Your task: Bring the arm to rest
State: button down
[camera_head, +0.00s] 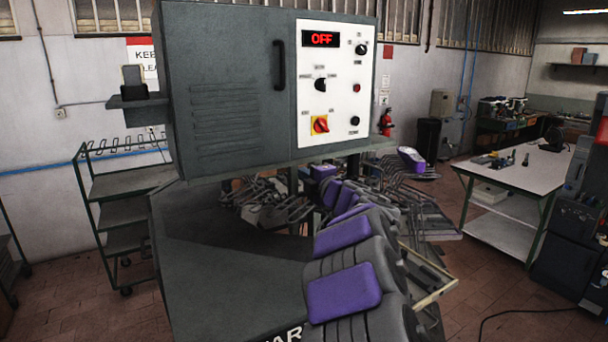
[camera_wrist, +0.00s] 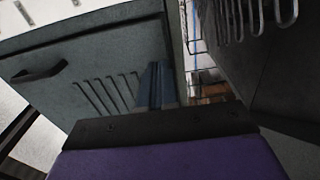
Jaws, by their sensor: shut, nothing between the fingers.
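In the wrist view, my gripper (camera_wrist: 157,85) shows as two slim blue-grey fingers lying side by side, shut and empty. They stick up past a black bar and a purple surface that fills the bottom of the picture. Behind them is the dark grey cabinet of the press, with its slots and handle seen tilted; I cannot tell the gap to it. In the head view I cannot make out my gripper or arm for sure. The press (camera_head: 235,90) stands in front, its display reading OFF.
Purple-topped grey units (camera_head: 344,292) run in a row beside the press's dark base (camera_head: 205,265). Metal arms and frames crowd behind them. A shelf rack (camera_head: 125,187) stands left and a workbench (camera_head: 525,172) right.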

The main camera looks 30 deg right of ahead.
jog(key=s+d+r+m+g+h, duration=0.1)
jog(key=s+d+r+m+h, duration=0.2)
jog(key=s+m+h, duration=0.35)
jog(key=s+a+f+m+g, duration=0.3)
jog(key=s+f, duration=0.2)
jog(key=s, duration=0.1)
jog(key=s+a+f+m+g, duration=0.3)
jog(key=s+f+m, duration=0.1)
jog(key=s, duration=0.2)
jog(key=s+a+f+m+g, duration=0.3)
jog(key=s+f+m+g, duration=0.1)
jog(key=s+f, duration=0.1)
jog(key=shift+s+a+f+h, duration=0.2)
jog(key=shift+s+f+h, duration=0.15)
jog(key=shift+s, duration=0.15)
jog(key=s+a+f+g+y, duration=0.2)
jog(key=s+a+f+g, duration=0.15)
jog(key=s+a, duration=0.5)
jog(key=s+a+f+g+y, duration=0.3)
jog(key=s+a+f, duration=0.3)
jog(key=s, duration=0.4)
jog(key=s+a+f+g+y, duration=0.2)
jog(key=s+a+f+g, duration=0.1)
jog(key=s+a, duration=0.6)
jog(key=w+d+b+x, duration=0.1)
jog(key=w+b+x, duration=0.2)
jog(key=b+x, duration=1.3)
jog(key=shift+w+f+m+t+b, duration=0.3)
jog(key=shift+w+f+m+t, duration=0.1)
jog(key=shift+w, duration=0.25)
